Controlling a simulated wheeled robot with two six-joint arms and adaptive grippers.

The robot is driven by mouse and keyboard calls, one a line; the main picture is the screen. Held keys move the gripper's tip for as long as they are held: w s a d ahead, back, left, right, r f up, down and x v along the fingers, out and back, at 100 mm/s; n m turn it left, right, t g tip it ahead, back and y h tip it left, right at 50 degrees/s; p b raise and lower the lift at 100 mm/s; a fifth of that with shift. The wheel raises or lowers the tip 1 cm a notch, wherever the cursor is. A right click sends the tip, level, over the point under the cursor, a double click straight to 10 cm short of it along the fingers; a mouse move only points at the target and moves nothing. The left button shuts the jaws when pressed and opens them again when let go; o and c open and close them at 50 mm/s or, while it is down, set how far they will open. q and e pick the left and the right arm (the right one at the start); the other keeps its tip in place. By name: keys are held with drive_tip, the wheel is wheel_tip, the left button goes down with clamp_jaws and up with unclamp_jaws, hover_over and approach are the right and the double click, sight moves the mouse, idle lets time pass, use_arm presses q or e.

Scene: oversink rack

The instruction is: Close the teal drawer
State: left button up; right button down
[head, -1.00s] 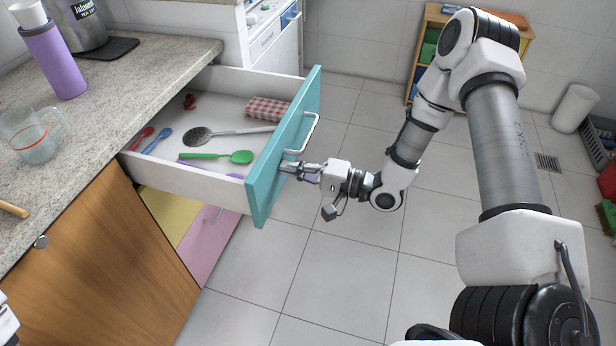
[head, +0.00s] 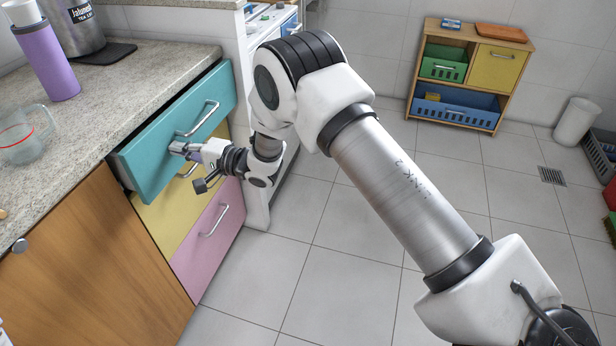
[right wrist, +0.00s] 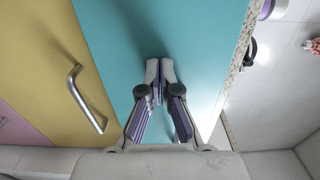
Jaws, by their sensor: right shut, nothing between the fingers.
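The teal drawer (head: 152,172) is the top one under the counter in the head view. It is nearly in, with a thin sliver of its side showing at the left end of its front. Its metal handle (head: 199,119) is on the front. My right gripper (head: 173,147) is shut and empty, its fingertips at the teal front just below the handle. In the right wrist view the fingertips (right wrist: 160,72) meet or nearly meet the teal front (right wrist: 115,35). The drawer's contents are hidden. My left gripper is not in view.
A yellow drawer (head: 152,220) and a pink drawer (head: 205,245) sit below, both shut. The counter (head: 95,110) holds a purple bottle (head: 47,60) and a glass jug (head: 25,140). The floor (head: 340,270) to the right is clear.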

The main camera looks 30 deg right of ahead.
drive_tip(key=x, duration=0.5)
drive_tip(key=shift+w+a, duration=0.2)
drive_tip(key=shift+r, duration=0.1)
drive_tip(key=shift+w+r, duration=0.1)
drive_tip(key=shift+r, duration=0.05)
